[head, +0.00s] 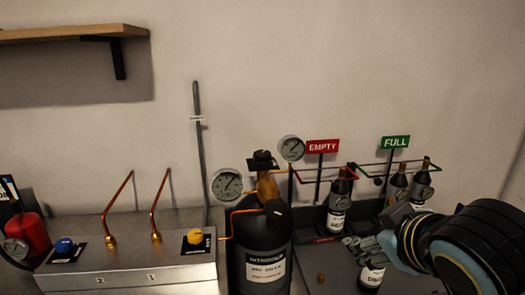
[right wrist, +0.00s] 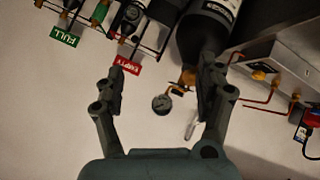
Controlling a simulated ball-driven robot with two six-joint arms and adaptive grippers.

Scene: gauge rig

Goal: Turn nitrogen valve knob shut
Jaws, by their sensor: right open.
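The black nitrogen cylinder (head: 262,265) stands upright at the centre of the head view, with a white label. A brass valve (head: 267,187) sits on its neck, with a dark knob (head: 262,159) on top. In the right wrist view the cylinder (right wrist: 203,35) and brass valve (right wrist: 188,78) appear upside down, the valve partly hidden by the right-hand finger. My right gripper (head: 364,243) is to the right of the cylinder, apart from the knob. Its fingers (right wrist: 160,78) are spread wide with nothing held between them. My left gripper is not in view.
Two round gauges (head: 227,184) (head: 291,148) flank the valve. A metal box (head: 140,270) with blue and yellow knobs stands left. Dark bottles (head: 338,208) stand in a rack below red EMPTY (head: 322,146) and green FULL (head: 396,142) signs. A wooden shelf (head: 70,33) is upper left.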

